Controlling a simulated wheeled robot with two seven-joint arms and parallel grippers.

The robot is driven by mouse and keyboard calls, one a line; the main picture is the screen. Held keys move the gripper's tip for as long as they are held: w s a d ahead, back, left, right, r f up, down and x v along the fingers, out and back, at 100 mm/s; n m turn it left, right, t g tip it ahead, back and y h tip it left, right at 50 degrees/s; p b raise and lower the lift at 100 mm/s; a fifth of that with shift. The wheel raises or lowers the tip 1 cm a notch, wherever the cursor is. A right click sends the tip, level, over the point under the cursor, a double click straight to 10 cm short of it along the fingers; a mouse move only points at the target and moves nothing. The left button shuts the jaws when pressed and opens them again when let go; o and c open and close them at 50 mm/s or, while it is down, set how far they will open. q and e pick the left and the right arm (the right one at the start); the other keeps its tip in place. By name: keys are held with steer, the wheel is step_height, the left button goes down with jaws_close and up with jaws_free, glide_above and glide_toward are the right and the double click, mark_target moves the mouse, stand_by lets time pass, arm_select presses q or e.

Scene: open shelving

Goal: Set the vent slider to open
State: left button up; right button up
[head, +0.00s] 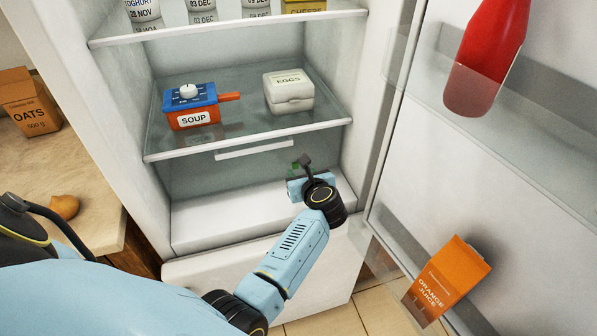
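My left gripper (302,165) is inside the open fridge, below the right part of the glass shelf and to the right of the white bar handle (254,150) of the clear drawer. My own wrist covers much of the gripper, so I cannot tell whether its fingers are open or shut. A small green patch (293,167) shows beside the fingers and may belong to the vent slider. The slider itself is too small and too hidden to make out, and so is its setting. My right gripper is not in view.
A blue-lidded soup pot (194,108) and an egg box (288,92) stand on the glass shelf (240,132). The door on the right holds an orange juice carton (447,279) and a red bottle (487,50). An oats box (29,102) stands on the left counter.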

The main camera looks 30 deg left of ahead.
mark_target(296, 166)
arm_select(q)
steer(key=shift+x, duration=1.5)
jaws_close()
